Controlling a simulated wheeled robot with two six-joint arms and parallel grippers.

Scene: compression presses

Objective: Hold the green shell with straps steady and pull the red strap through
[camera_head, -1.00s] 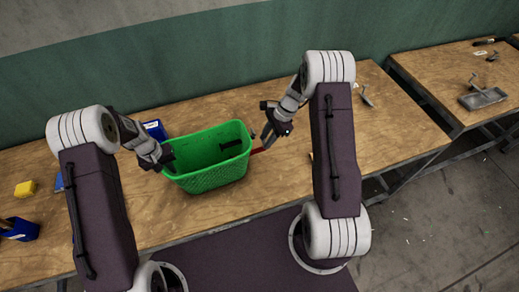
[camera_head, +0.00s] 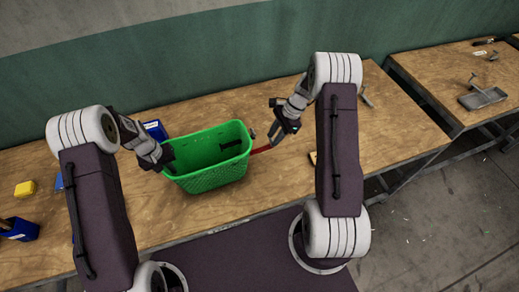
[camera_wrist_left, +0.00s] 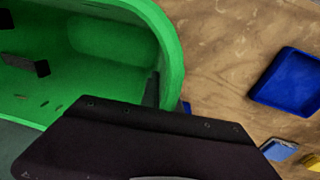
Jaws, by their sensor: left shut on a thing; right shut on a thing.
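The green shell (camera_head: 215,180) is an open basket-like box standing upright on the wooden bench in the head view. A dark strap piece (camera_head: 231,145) shows on its inner wall. My left gripper (camera_head: 168,165) is shut on the shell's left rim. The left wrist view shows the shell's green rim (camera_wrist_left: 172,60) running behind the dark gripper body, and the fingertips are hidden there. The red strap (camera_head: 262,149) sticks out from the shell's right side. My right gripper (camera_head: 274,142) is shut on the strap's outer end, to the right of the shell.
A blue bin (camera_head: 155,130) stands behind the shell at left, and it also shows in the left wrist view (camera_wrist_left: 290,80). The bench right of the shell is mostly clear.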

